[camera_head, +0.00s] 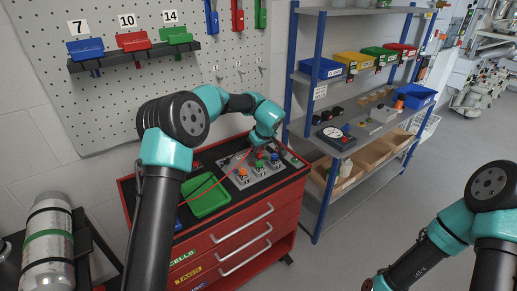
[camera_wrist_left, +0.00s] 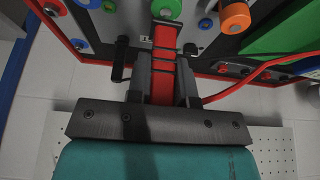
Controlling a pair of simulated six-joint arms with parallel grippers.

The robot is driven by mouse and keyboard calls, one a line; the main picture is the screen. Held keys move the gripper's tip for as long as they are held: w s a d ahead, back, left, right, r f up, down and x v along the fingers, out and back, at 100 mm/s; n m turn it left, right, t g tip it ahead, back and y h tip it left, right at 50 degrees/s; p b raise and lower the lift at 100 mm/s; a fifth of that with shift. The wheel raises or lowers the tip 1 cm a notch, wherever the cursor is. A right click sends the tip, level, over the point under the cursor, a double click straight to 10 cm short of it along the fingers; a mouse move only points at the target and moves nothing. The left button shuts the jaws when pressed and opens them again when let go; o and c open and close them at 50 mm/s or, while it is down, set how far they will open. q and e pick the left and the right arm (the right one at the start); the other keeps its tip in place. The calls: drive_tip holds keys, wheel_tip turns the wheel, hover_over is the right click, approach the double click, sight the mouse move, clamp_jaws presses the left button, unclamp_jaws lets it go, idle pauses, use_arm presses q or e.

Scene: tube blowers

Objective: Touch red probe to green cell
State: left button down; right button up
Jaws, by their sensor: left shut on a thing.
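My left gripper (camera_head: 257,150) is over the cell block on the red cabinet. In the left wrist view its fingers (camera_wrist_left: 163,85) are shut on the red probe (camera_wrist_left: 165,48), whose red cable trails off to the right. The probe's far end lies right by the green cell (camera_wrist_left: 167,8); I cannot tell whether they touch. The green cell (camera_head: 260,165) stands between the orange cell (camera_head: 243,174) and the blue cell (camera_head: 275,159) in the head view. My right gripper (camera_head: 372,284) is barely in frame at the bottom, its jaws unclear.
A green tray (camera_head: 207,196) lies on the cabinet top left of the cells. The red cable (camera_head: 214,178) crosses over it. A blue-posted shelf (camera_head: 317,95) with bins stands close on the right. A pegboard (camera_head: 100,100) is behind, and a metal cylinder (camera_head: 48,240) stands at left.

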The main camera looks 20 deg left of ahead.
use_arm(q)
drive_tip(key=shift+r, duration=2.2)
drive_tip(key=shift+s, duration=0.1)
